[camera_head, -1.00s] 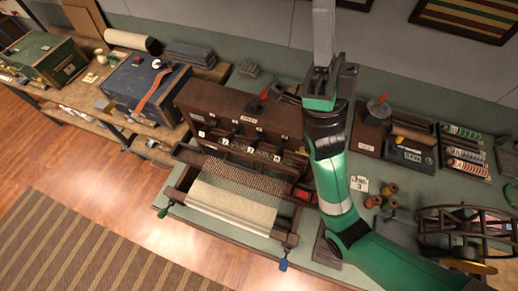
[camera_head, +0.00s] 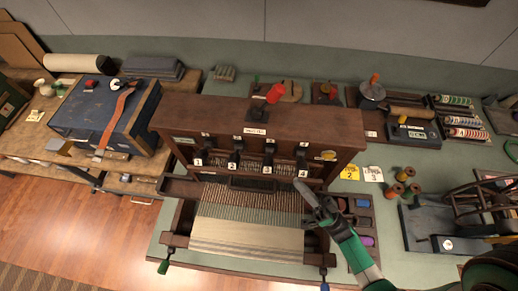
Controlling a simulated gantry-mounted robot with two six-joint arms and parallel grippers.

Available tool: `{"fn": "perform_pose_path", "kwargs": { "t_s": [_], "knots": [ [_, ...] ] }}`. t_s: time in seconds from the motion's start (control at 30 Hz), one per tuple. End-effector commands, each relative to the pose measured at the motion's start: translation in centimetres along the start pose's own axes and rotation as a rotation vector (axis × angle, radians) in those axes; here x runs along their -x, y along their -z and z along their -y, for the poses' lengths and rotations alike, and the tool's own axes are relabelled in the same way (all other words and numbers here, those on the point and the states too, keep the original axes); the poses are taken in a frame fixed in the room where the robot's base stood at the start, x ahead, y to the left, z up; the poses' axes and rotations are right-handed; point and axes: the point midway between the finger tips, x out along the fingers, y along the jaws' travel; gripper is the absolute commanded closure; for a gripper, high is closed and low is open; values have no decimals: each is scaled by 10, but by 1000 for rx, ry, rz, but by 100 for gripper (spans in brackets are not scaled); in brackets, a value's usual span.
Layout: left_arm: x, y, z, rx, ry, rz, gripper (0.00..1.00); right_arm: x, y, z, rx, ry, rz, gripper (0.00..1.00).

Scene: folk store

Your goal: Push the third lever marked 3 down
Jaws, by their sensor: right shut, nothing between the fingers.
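The wooden loom (camera_head: 340,126) stands on the table with a row of dark levers along its front. The third lever (camera_head: 269,152) has a white tag marked 3 (camera_head: 267,169) below it. The first lever (camera_head: 204,148), second lever (camera_head: 237,150) and fourth lever (camera_head: 302,156) stand beside it at similar heights. My right gripper (camera_head: 302,187) is shut and empty. Its tip appears just below the tag marked 4 (camera_head: 303,173), to the right of and below lever 3. Contact with the loom cannot be told. My left gripper is out of view.
Woven cloth (camera_head: 246,237) stretches in front of the levers. A blue chest (camera_head: 85,110) is at left.

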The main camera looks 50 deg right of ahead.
Motion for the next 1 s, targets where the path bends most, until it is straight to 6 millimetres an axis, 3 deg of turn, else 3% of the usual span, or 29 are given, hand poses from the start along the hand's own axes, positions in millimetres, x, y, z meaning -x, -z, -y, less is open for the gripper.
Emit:
{"fn": "perform_pose_path", "kwargs": {
  "t_s": [0.27, 0.5, 0.7, 1.0],
  "knots": [
    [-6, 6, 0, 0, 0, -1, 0, -18, 2, 2, 0, 3, 1, 100],
    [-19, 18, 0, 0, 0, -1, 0, -64, 2, 3, -1, 5, 1, 100],
    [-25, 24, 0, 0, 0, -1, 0, -93, 2, 1, 1, 3, -1, 100],
    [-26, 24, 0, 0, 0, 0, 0, -101, 0, 0, 1, 0, -1, 100]
  ]
}}
